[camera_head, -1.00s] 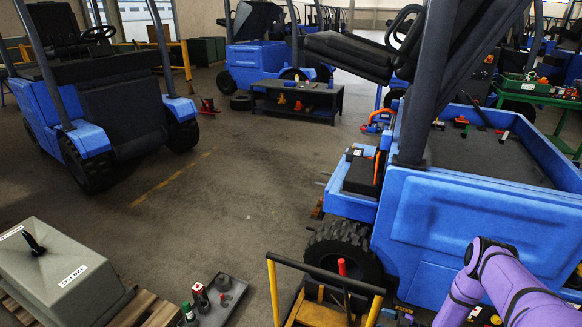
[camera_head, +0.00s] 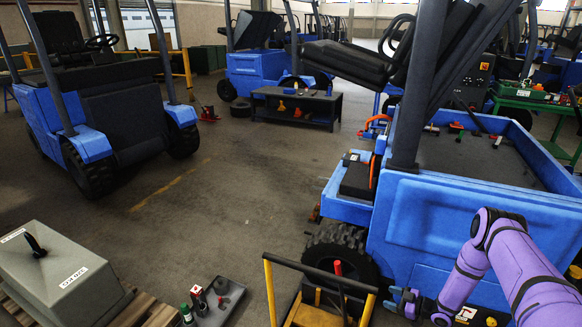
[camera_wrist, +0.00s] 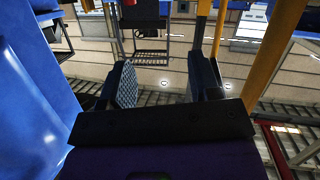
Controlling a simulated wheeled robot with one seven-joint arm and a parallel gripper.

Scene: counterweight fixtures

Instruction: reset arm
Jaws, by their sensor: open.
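My gripper (camera_head: 400,300) is at the lower right of the head view, at the end of my purple arm. It is in front of the blue truck's (camera_head: 470,235) side, to the right of the yellow-framed cart (camera_head: 316,312). In the wrist view my gripper (camera_wrist: 163,72) has its two dark fingers apart, with nothing between them. The blue truck's panel (camera_wrist: 30,100) fills the left of that view. I cannot tell the exact gap between my gripper and the truck.
A grey weight block (camera_head: 62,285) on a wooden pallet stands at lower left, beside a grey tray (camera_head: 225,300) with bottles. A second blue truck (camera_head: 95,140) stands at left. A low black table (camera_head: 290,100) is farther back. Open floor lies between the trucks.

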